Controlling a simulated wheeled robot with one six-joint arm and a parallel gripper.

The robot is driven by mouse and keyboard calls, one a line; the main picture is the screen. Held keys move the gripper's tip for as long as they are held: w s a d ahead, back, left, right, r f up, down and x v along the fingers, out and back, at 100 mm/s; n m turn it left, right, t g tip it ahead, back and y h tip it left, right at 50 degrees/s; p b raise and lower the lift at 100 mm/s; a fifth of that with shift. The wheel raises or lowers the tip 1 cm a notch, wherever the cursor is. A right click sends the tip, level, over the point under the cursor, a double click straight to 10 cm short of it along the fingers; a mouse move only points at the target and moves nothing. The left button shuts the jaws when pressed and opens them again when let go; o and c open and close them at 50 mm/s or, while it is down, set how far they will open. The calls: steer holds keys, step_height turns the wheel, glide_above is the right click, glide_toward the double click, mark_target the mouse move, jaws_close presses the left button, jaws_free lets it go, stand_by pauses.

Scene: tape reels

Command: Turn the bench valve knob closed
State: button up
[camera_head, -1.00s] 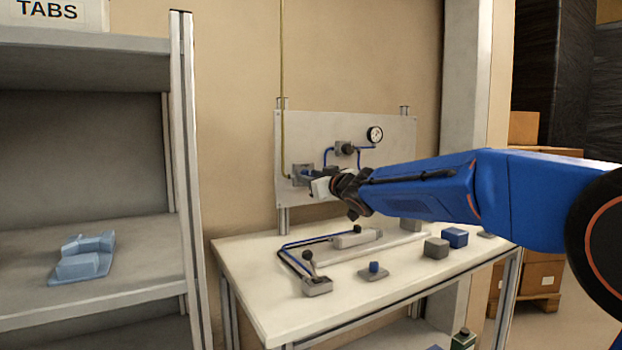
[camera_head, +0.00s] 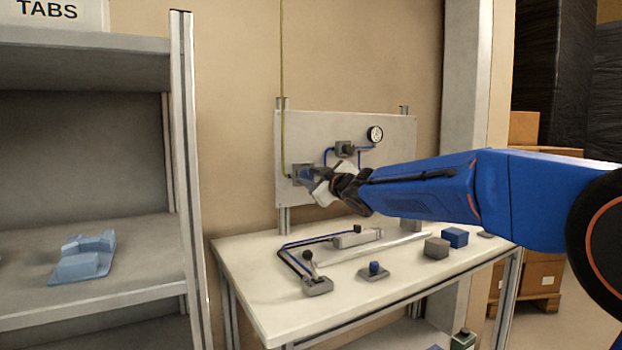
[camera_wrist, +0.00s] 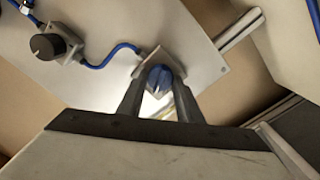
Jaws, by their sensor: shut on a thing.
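The valve knob is blue and sits on a small grey mount on the upright white panel (camera_head: 385,122). In the wrist view the blue knob (camera_wrist: 160,78) is between the two dark fingers of my gripper (camera_wrist: 158,95). The gripper is shut on it, with a finger on either side. In the head view my gripper (camera_head: 316,178) reaches in from the right to the knob's mount (camera_head: 299,173) at the panel's lower left. The gripper partly hides the knob there.
A black regulator knob (camera_wrist: 47,47) with blue tubing and a round gauge (camera_head: 375,134) are on the panel. The bench (camera_head: 255,290) below carries a lever (camera_head: 310,262), a cylinder (camera_head: 357,238) and small blocks (camera_head: 436,247). A shelf post (camera_head: 187,150) stands at left.

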steer(key=n, duration=0.6)
steer(key=shift+f, duration=0.1)
steer(key=n, duration=0.6)
steer(key=shift+f+n, duration=0.15)
steer(key=shift+n, duration=0.15)
stand_by(0.3)
steer(key=o, duration=1)
steer(key=shift+o, duration=0.2)
steer(key=shift+s, duration=0.1)
steer(key=shift+s+d, duration=0.25)
steer(key=shift+s, duration=0.1)
steer(key=v, duration=1.6)
steer(key=shift+s+d, duration=0.15)
steer(key=shift+s, duration=0.05)
